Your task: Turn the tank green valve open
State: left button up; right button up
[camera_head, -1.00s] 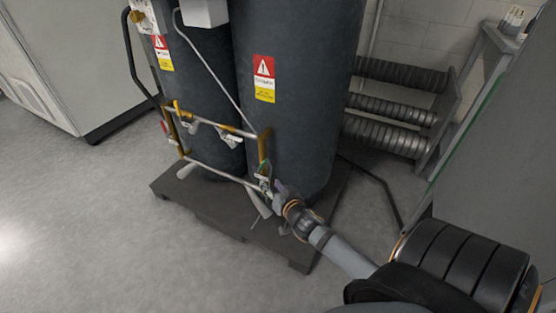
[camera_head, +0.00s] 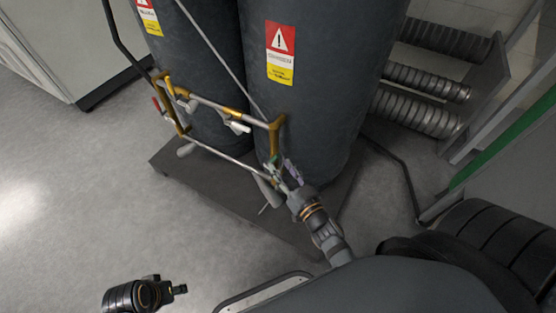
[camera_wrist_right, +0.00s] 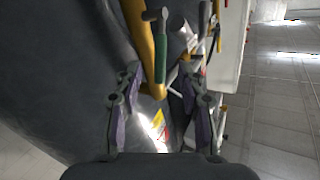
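The green valve handle (camera_wrist_right: 162,48) shows in the right wrist view, beside a yellow pipe, ahead of my right gripper (camera_wrist_right: 163,88). That gripper's two fingers are apart, with the handle roughly in line with the space between them and nothing held. In the head view the right gripper (camera_head: 285,170) is at the lower right corner of the pipe frame, in front of the right dark tank (camera_head: 310,115). There the green handle is small and partly hidden by the gripper, and contact cannot be told. A black part of my left arm shows at the bottom left, without clear fingers.
The yellow and silver pipe frame (camera_head: 222,107) carries a red-handled valve (camera_head: 156,104) at its left. The tanks stand on a dark base plate (camera_head: 215,190). Ribbed cylinders (camera_head: 425,80) are at the right. Grey floor (camera_head: 80,190) is clear at the left.

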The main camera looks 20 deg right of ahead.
aim_at(275, 157)
jog(key=w, duration=0.3)
jog(key=shift+w+a, duration=0.15)
jog(key=shift+a, duration=0.05)
grip_shut()
